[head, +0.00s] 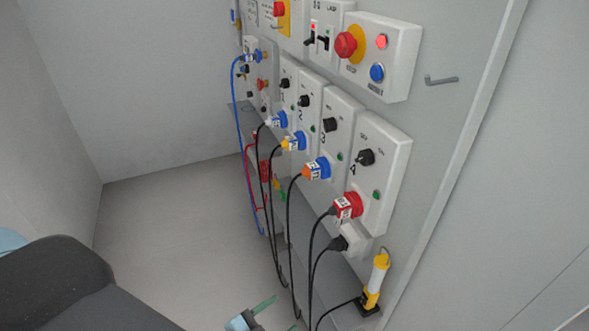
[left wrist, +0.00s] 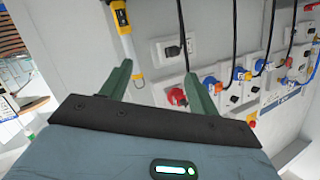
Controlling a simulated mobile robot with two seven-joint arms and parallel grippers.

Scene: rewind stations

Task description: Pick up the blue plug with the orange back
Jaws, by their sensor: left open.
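The blue plug with the orange back (head: 311,171) sits in a socket on the third of the white switch boxes on the wall panel, with a black cable hanging from it. In the left wrist view the plug (left wrist: 211,84) shows beyond the right finger, beside the red plug. My left gripper (head: 280,315) is at the bottom edge of the head view, below the plug and apart from it. In the left wrist view its green fingers (left wrist: 158,73) are spread with nothing between them. My right gripper is not in view.
Nearby are a red plug (head: 347,207), a yellow-backed blue plug (head: 294,141) and a white-backed blue plug (head: 277,120). A black plug (head: 338,243) and a yellow lamp (head: 376,280) are lower right. Black cables hang close together. The floor (head: 180,215) at left is clear.

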